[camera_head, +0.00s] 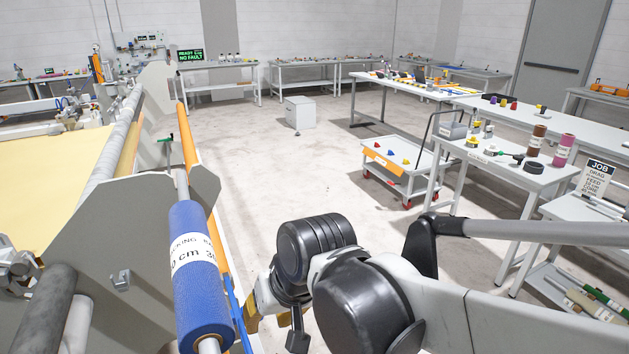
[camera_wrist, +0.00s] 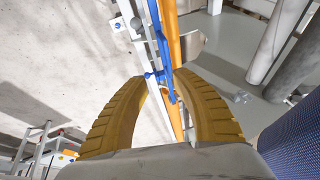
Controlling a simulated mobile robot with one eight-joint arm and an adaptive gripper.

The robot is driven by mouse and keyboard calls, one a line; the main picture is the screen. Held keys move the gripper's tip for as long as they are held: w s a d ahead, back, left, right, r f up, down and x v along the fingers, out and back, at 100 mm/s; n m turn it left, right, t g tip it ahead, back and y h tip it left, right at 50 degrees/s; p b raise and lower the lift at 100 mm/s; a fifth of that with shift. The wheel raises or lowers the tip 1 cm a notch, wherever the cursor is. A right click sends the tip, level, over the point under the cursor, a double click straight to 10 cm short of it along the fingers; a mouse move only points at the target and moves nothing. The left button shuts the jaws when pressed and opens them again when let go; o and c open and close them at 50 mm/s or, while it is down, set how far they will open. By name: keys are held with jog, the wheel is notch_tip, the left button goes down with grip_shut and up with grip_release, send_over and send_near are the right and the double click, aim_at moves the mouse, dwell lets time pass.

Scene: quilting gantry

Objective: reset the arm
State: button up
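My gripper (camera_wrist: 160,82) shows in the wrist view as two ribbed yellow fingers curving toward each other. Their tips are apart, with nothing held between them. Beyond the gap lie an orange rail (camera_wrist: 172,40) and a blue bar (camera_wrist: 160,45) with a small fitting. In the head view my arm (camera_head: 365,300) is folded low at the front. A bit of yellow finger shows at its left end, beside the blue bar; the rest of the gripper is hidden by my arm links.
A blue labelled roll (camera_head: 200,280) on a rod stands close left of my arm, by the grey gantry end plate (camera_head: 105,240). A white cart (camera_head: 400,172) and a workbench (camera_head: 490,170) stand at the right. The middle floor (camera_head: 310,170) is clear.

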jog(key=s+d+m+t+h, duration=0.2)
jog(key=d, duration=1.3)
jog(key=s+d+m+t+h, duration=0.1)
jog(key=d+m+t+h, duration=0.1)
jog(key=d, duration=1.3)
jog(key=shift+s+r+m, duration=0.25)
jog(key=shift+s+m, duration=0.15)
jog(key=shift+m, duration=0.1)
jog(key=shift+a, duration=0.1)
